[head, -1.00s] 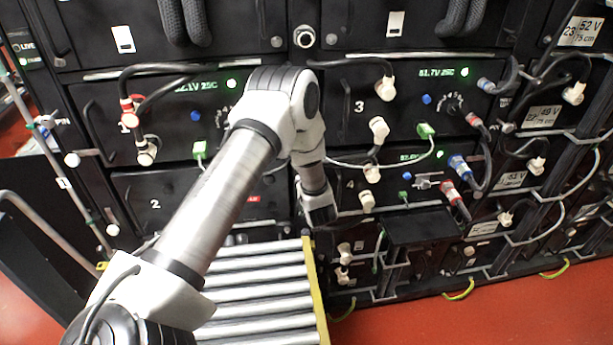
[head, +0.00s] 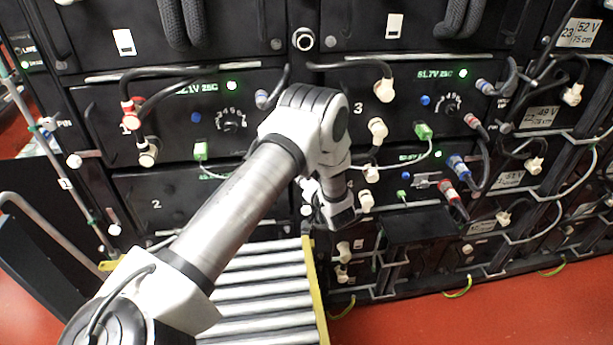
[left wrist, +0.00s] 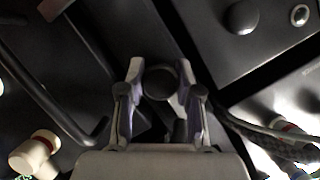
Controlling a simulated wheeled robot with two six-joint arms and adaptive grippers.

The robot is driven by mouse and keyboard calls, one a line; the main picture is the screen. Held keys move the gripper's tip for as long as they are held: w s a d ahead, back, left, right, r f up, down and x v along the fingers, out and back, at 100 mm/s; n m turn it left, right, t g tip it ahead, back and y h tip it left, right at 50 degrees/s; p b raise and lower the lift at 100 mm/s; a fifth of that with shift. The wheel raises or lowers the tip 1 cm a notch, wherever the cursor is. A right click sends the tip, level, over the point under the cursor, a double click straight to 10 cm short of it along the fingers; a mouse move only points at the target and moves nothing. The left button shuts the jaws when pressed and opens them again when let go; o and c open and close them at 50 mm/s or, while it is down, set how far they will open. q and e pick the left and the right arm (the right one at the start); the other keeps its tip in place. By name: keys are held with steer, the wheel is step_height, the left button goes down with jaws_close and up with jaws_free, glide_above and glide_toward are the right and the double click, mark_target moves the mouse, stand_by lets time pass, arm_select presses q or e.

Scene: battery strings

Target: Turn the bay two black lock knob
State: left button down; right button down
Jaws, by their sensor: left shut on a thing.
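A round black knob (left wrist: 160,82) sits between the two fingertips of my left gripper (left wrist: 158,85) in the left wrist view. The fingers touch it from both sides, and the gripper is shut on it. In the head view my left wrist hangs in front of the right edge of the bay two panel (head: 180,205), beside bay four. The knob and the fingertips are hidden there behind my wrist. Bay two carries a white "2". My right gripper is in neither view.
A roller table (head: 265,285) with yellow side rails stands below bay two. Cables and white plugs (head: 377,130) stick out of bay three, right of my wrist. A black shelf (head: 420,225) juts out below bay four. A grey bar frame (head: 45,235) stands at left.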

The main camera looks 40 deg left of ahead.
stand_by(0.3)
arm_select(q)
steer(key=c, duration=0.8)
jaws_free()
steer(key=shift+w, duration=0.1)
steer(key=shift+o, duration=0.2)
steer(key=v, duration=1.2)
